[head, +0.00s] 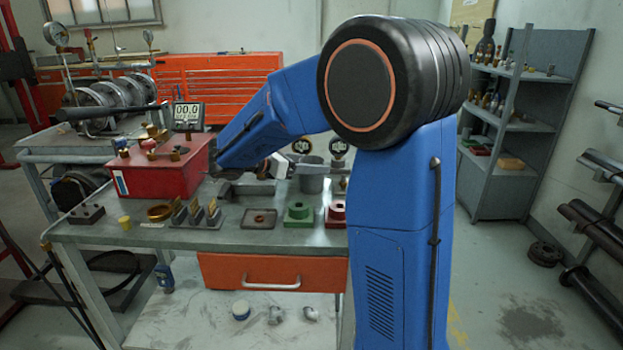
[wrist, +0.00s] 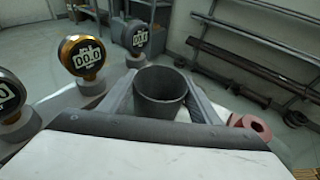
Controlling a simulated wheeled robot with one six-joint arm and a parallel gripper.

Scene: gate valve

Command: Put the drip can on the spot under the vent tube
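The drip can looks to be the grey open-topped can (head: 313,178) on the workbench, right of my wrist in the head view. In the wrist view the can (wrist: 161,92) stands upright between the two grey fingers of my gripper (wrist: 161,82), one finger along each side. The fingers look very close to its sides; I cannot tell whether they press on it. In the head view my gripper (head: 290,162) is small and partly hidden by my arm. I cannot make out the vent tube or the marked spot for certain.
Round gauges (wrist: 82,56) stand left of the can in the wrist view. On the bench (head: 100,232) are a red box (head: 160,168), a shallow square tray (head: 259,218), a green block (head: 299,212) and a red block (head: 336,212). My arm hides the bench's right end.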

